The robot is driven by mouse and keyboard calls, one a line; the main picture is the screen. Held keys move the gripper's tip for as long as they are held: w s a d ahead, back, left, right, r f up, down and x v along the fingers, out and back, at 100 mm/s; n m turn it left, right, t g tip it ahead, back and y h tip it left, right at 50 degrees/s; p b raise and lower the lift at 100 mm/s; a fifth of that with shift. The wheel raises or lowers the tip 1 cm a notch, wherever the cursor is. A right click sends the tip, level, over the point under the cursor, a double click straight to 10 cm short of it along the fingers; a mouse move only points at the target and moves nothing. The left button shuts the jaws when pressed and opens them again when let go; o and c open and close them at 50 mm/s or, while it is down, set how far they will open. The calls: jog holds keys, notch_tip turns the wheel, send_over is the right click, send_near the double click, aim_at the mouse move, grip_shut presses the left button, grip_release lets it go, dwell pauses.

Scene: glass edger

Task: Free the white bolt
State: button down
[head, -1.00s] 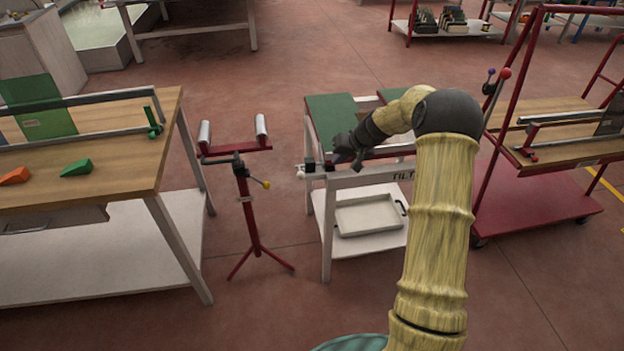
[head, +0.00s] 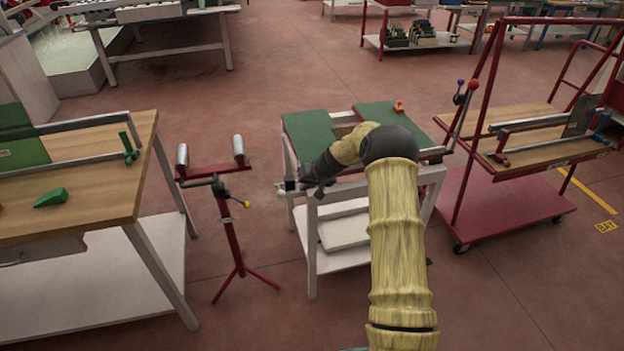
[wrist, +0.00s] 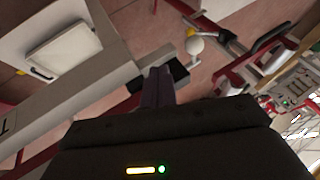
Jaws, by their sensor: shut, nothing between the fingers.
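The white bolt shows as a white round knob (wrist: 195,45) beside a black block (wrist: 180,72) on the table's rail in the wrist view. In the head view the knob (head: 281,188) is small, at the left front corner of the green-topped tilt table (head: 306,130). My gripper (wrist: 158,72) is shut and empty, its dark fingertips close beside the black block, on the side away from the knob. Whether they touch the block I cannot tell. In the head view my gripper (head: 306,182) is small and dark against the rail. The bolt's shaft is not clearly visible.
A red roller stand (head: 228,220) stands left of the tilt table, with a narrow floor gap between. A wooden bench (head: 90,195) with a green wedge (head: 51,198) is farther left. A red cart (head: 510,190) stands close on the right. A pale tray (head: 345,228) lies on the lower shelf.

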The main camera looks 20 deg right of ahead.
jog(key=a, duration=0.1)
jog(key=w+a+f, duration=0.1)
jog(key=a, duration=0.1)
jog(key=a+f+p, duration=0.1)
jog(key=shift+w+a, duration=0.15)
jog(key=shift+w, duration=0.05)
